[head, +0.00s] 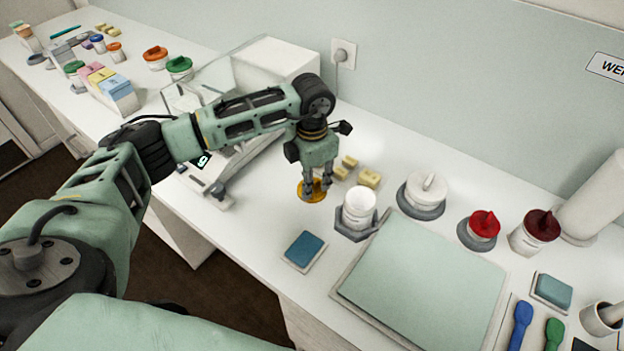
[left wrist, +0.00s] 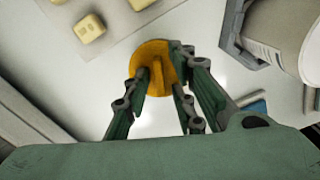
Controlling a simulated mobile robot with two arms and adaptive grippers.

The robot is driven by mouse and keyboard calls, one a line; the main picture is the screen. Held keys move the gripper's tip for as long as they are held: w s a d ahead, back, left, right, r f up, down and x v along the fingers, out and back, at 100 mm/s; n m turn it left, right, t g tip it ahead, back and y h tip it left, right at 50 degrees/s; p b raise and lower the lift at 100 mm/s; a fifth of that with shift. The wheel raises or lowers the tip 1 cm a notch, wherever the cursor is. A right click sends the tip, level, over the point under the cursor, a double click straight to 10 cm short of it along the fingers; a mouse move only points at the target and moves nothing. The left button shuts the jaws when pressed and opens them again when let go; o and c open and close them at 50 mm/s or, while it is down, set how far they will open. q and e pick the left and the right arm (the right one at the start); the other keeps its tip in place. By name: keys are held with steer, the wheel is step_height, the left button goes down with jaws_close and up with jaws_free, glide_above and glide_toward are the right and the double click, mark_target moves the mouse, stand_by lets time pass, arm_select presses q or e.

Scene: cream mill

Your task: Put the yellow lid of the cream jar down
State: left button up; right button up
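The yellow lid (head: 309,196) is a round orange-yellow disc low at the white table top, just left of the open white jar. In the left wrist view the lid (left wrist: 152,50) shows a raised bar across its middle. My left gripper (head: 317,188) points down over the lid. Its two fingers stand on either side of the bar, with a gap visible to each side, so it looks open. The white cream jar (head: 359,203) stands uncovered in a dark grey holder (head: 343,226); part of it shows in the left wrist view (left wrist: 290,35). My right gripper is out of view.
Several pale yellow blocks (head: 368,179) lie behind the lid. A blue pad (head: 304,249) lies in front. A scale (head: 212,165) stands to the left and a large green mat (head: 425,275) to the right. Jars with white and red lids (head: 484,224) stand further right.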

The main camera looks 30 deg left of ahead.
arm_select(q)
steer(key=shift+r+b, duration=0.4)
steer(key=shift+r, duration=0.05)
step_height(320, 180, up, 11)
steer(key=b, duration=0.3)
steer(key=shift+r, duration=0.15)
